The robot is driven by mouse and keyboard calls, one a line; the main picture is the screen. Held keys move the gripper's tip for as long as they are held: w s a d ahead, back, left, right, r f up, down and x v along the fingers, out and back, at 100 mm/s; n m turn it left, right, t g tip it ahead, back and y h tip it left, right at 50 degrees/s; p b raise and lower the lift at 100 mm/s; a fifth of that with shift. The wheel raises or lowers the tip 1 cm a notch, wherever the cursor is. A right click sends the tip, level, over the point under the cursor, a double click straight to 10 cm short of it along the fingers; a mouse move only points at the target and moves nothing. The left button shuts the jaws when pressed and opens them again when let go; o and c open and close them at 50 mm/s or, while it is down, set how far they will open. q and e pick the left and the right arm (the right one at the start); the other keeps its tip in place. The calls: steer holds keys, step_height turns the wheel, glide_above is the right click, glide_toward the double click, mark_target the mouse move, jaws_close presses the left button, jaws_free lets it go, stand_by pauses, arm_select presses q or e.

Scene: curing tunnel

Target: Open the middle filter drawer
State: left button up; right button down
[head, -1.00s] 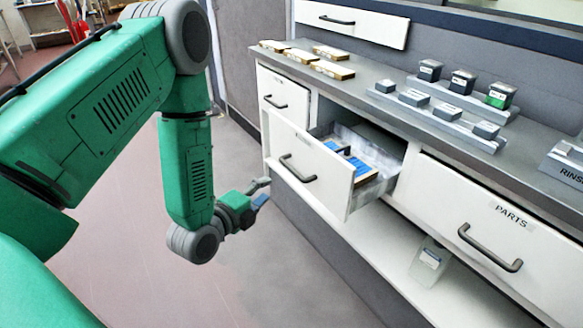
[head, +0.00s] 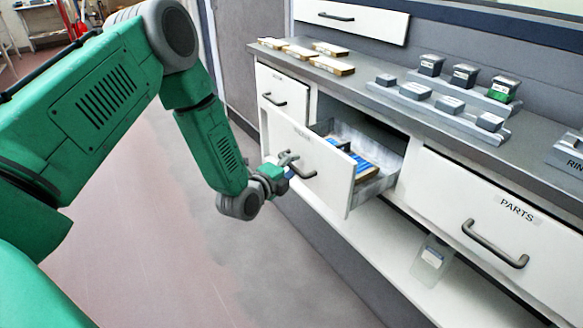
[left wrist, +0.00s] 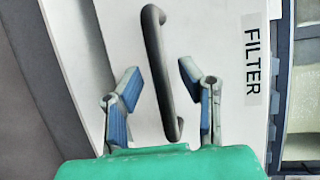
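The middle drawer (head: 325,172) has a white front and stands partly pulled out. Its front bears the word FILTER (left wrist: 252,60) in the left wrist view. Blue and tan items (head: 366,166) lie inside it. Its dark bar handle (left wrist: 155,60) shows whole in the left wrist view. My left gripper (head: 285,167) is at this handle in the head view. In the left wrist view the left gripper (left wrist: 160,71) is open, with one blue-padded finger on each side of the handle and gaps between. My right gripper is not in view.
A closed drawer (head: 283,92) is to the left, and a closed PARTS drawer (head: 480,225) to the right. The counter (head: 360,88) carries flat boxes (head: 330,65) and racks with small blocks (head: 440,105). The floor (head: 170,250) before the cabinet is clear.

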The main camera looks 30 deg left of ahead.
arm_select(q)
jaws_close()
steer(key=shift+s+a+p, duration=0.3)
steer(key=shift+s+p, duration=0.15)
steer(key=shift+s, duration=0.4)
steer(key=shift+s+a+p, duration=0.35)
steer(key=shift+s+p, duration=0.1)
steer(key=shift+s, duration=0.4)
steer(key=shift+s+a+p, duration=0.3)
steer(key=shift+s+p, duration=0.15)
steer(key=shift+s, duration=0.4)
jaws_free()
steer(key=shift+w+f, duration=0.1)
steer(key=s+r, duration=0.2)
steer(key=s, duration=0.9)
steer(key=shift+s, duration=0.4)
steer(key=shift+r, duration=0.1)
